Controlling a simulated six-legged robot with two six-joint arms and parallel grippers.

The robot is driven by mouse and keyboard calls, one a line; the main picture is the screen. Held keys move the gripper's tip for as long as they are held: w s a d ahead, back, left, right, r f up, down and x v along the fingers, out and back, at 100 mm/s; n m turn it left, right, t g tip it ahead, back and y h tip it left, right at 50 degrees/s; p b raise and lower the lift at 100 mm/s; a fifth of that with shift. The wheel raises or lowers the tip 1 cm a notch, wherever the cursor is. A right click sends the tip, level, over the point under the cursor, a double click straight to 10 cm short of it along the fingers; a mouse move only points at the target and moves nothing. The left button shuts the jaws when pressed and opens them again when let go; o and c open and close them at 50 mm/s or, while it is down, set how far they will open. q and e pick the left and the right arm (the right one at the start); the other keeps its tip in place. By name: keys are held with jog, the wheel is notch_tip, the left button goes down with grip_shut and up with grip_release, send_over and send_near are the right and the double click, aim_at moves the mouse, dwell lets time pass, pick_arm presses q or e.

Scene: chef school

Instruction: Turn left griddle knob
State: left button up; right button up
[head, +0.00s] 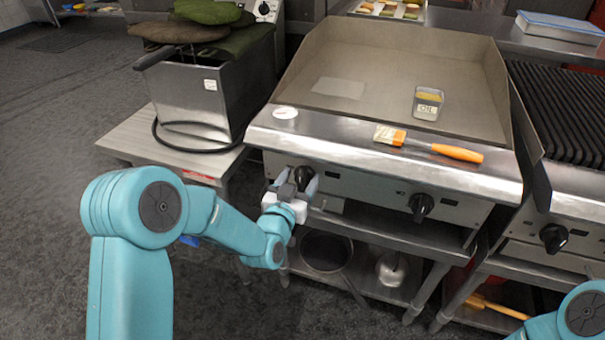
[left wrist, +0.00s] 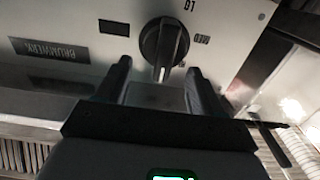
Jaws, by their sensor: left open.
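The griddle (head: 340,65) is a steel unit with two black knobs on its front panel. The left griddle knob (head: 304,178) is at the panel's left end, partly hidden by my left gripper. In the left wrist view the black knob (left wrist: 163,45) shows with a pale pointer line. My left gripper (head: 293,190) is open in front of this knob. Its two fingers (left wrist: 158,85) reach toward the panel, one on each side of the knob's lower part; I cannot tell whether they touch it. The right griddle knob (head: 421,206) is free. My right gripper is out of view.
A brush (head: 440,148) with an orange handle lies on the griddle's front ledge, near a small oil container (head: 428,103). A fryer (head: 190,95) stands left on a steel table. A grill (head: 570,110) with its own knob (head: 553,237) is at right. Pots sit on the shelf below.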

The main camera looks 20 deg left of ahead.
aim_at(299, 171)
pick_arm(q)
jog(key=shift+w, duration=1.35)
jog(key=c, duration=0.7)
jog(key=shift+a+f+n+b, duration=0.1)
jog(key=shift+f+n+b, duration=0.1)
jog(key=shift+n+b, duration=0.5)
jog(key=shift+c, duration=0.2)
jog(key=n+b, duration=0.2)
jog(key=b, duration=0.1)
jog(key=n+b, duration=0.2)
jog(key=b, duration=0.1)
jog(key=shift+a+f, duration=0.2)
jog(key=shift+a, duration=0.2)
jog(key=shift+a+n+b, duration=0.15)
jog(key=shift+n+b, duration=0.65)
jog(key=shift+b, duration=0.3)
jog(key=shift+a+r+n+b, duration=0.1)
jog(key=shift+n+b, duration=0.35)
jog(key=shift+n, duration=0.05)
